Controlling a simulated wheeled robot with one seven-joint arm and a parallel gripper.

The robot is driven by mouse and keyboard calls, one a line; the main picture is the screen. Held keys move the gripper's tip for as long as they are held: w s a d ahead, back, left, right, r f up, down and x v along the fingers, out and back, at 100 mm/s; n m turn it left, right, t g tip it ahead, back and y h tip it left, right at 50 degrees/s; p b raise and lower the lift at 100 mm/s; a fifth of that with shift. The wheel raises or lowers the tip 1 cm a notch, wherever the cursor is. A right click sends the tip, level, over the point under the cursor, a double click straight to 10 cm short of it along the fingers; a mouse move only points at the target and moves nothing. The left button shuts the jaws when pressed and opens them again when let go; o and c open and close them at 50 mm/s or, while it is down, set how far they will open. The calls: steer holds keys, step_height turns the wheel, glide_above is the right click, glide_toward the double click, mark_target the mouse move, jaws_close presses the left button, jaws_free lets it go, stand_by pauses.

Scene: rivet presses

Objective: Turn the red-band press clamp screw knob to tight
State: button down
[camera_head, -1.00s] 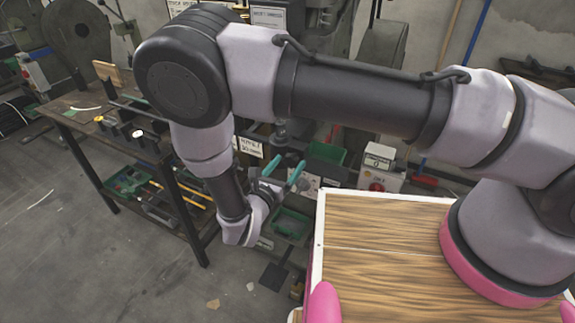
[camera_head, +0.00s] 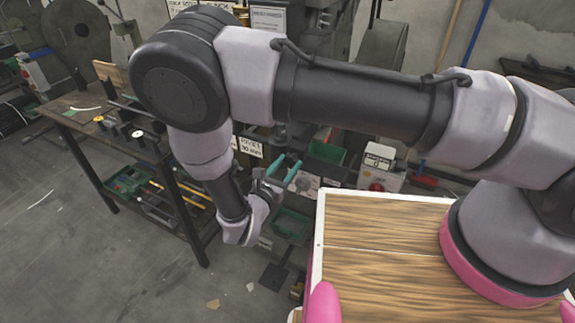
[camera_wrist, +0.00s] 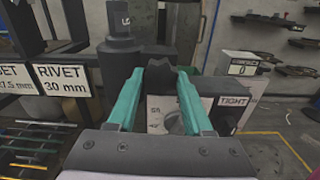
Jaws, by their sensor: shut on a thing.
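My gripper (camera_head: 285,168) has two teal fingers and is low at the press in the head view. In the wrist view my gripper (camera_wrist: 161,74) is shut on a dark notched piece, the clamp screw knob (camera_wrist: 159,60), between its fingertips. A white plate (camera_wrist: 158,112) with a dial and markings shows behind and between the fingers. A "TIGHT" label (camera_wrist: 234,101) is just right of the right finger. A black cylinder (camera_wrist: 122,62) of the press stands at the left finger. No red band can be made out, and my fingers hide part of the knob.
A counter box (camera_head: 379,158) with a red button stands right of the press. Signs reading "RIVET 30 mm" (camera_wrist: 62,79) hang at the left. A dark workbench (camera_head: 75,115) with tools is to the left. A green bin (camera_head: 292,226) sits below my gripper. The floor at lower left is mostly clear.

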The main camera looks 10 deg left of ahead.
steer(key=m, duration=2)
steer(key=shift+m, duration=0.3)
steer(key=m, duration=0.3)
steer(key=shift+f+m, duration=0.1)
steer(key=shift+m, duration=0.3)
steer(key=m, duration=0.4)
steer(key=shift+m, duration=2.1)
